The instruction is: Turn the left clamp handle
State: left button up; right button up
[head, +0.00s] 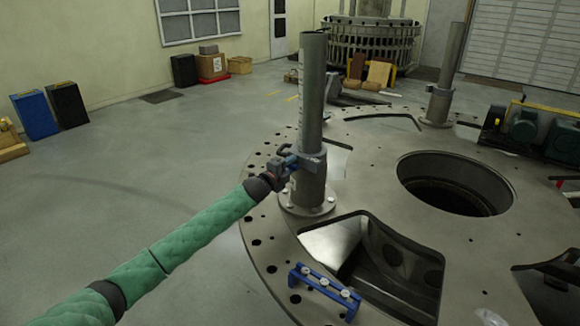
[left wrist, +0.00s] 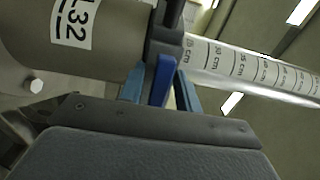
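The left post (head: 312,100) is a grey upright tube bolted to the round plate. A grey clamp (head: 313,160) sits around its lower part, with a short dark handle (head: 285,149) on its left side. My left gripper (head: 287,165) is at the clamp's left side, close to the handle. In the left wrist view the post lies sideways with a label and centimetre scale. The dark clamp (left wrist: 165,42) is there in front of my left gripper (left wrist: 161,88). A blue piece stands between its blue-grey fingers; whether they grip is unclear. My right gripper is out of view.
The turret plate (head: 385,165) has a large round hole and open cut-outs. A blue bracket with white knobs (head: 325,290) lies near its front edge. A second post (head: 447,75) stands farther back right. Green motors (head: 540,130) are at the right.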

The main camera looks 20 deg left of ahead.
pick_arm(q)
grip_shut()
